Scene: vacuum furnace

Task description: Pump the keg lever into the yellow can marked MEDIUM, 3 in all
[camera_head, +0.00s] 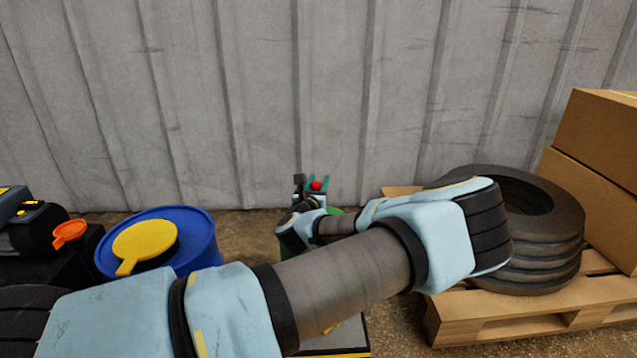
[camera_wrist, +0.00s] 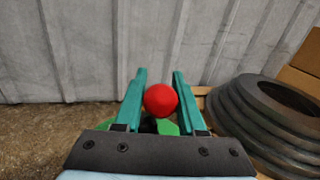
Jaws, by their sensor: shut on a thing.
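My gripper (camera_head: 317,183) is at the far end of my arm, low in front of the corrugated wall. In the wrist view its two teal fingers (camera_wrist: 160,88) are shut on a red ball-shaped knob (camera_wrist: 161,100), one finger on each side. The knob also shows as a small red spot in the head view (camera_head: 316,186). Green parts of what looks like the keg (camera_wrist: 193,122) show below the knob. In the head view my arm hides most of the green body (camera_head: 284,252). I see no can with a readable MEDIUM mark.
A blue drum (camera_head: 200,238) stands at the left with a yellow round piece (camera_head: 145,240) on top. An orange funnel-like thing (camera_head: 69,233) is left of it. At the right, black tires (camera_head: 545,260) and cardboard boxes (camera_head: 595,150) sit on a wooden pallet (camera_head: 480,318). The grey wall (camera_head: 330,90) closes the back.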

